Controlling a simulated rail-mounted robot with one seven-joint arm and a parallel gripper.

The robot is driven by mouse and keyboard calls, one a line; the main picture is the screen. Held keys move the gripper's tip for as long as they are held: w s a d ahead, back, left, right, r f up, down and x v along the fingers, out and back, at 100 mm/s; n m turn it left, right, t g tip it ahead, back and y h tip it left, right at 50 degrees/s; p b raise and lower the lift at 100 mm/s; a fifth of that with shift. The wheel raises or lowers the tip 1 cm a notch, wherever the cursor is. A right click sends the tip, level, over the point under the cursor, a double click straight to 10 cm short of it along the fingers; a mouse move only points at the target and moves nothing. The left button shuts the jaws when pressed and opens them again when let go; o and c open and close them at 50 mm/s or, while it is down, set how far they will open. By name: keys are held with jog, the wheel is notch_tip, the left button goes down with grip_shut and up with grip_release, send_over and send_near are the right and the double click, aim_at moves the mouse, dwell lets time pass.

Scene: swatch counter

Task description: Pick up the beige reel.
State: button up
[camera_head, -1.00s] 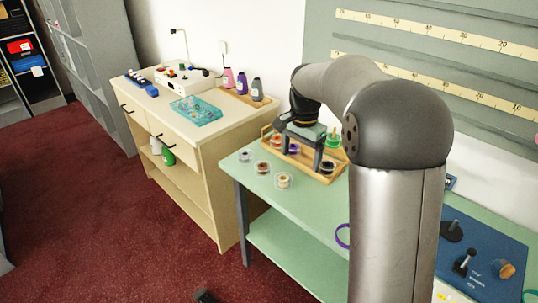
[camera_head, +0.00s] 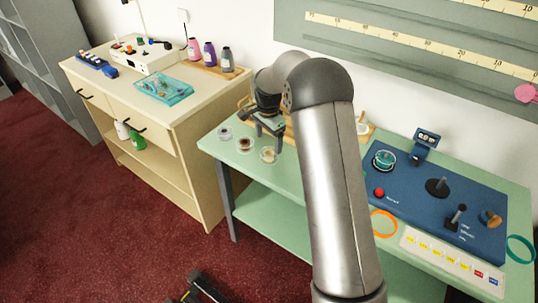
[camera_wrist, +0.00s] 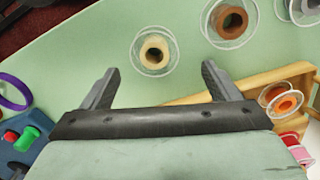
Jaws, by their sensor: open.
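The beige reel (camera_wrist: 154,51), a cream core in a clear spool, lies flat on the green counter. In the head view the beige reel (camera_head: 268,155) is the rightmost of a row of three, just in front of my gripper (camera_head: 267,128). In the wrist view my gripper (camera_wrist: 160,68) is open and empty. The reel shows between and slightly beyond its two fingertips, apart from both. How high the fingers are above the counter is hard to tell.
A brown reel (camera_wrist: 229,22) and a grey reel (camera_wrist: 304,10) lie beside the beige one. A wooden tray (camera_wrist: 190,97) with an orange reel (camera_wrist: 285,102) and others sits close to the right finger. A blue board (camera_head: 410,195) lies at right; a purple ring (camera_wrist: 14,92) shows left.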

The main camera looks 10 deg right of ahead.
aim_at(270, 151)
jog(key=shift+s+d+f+p, duration=0.15)
jog(key=shift+f+p, duration=0.15)
jog(key=shift+f, duration=1.1)
jog(key=shift+s+d+f+p, duration=0.15)
jog(key=shift+f+p, duration=0.1)
jog(key=shift+f, duration=1.15)
jog(key=shift+a, duration=0.1)
jog(key=c, duration=1.1)
jog(key=shift+o, duration=0.2)
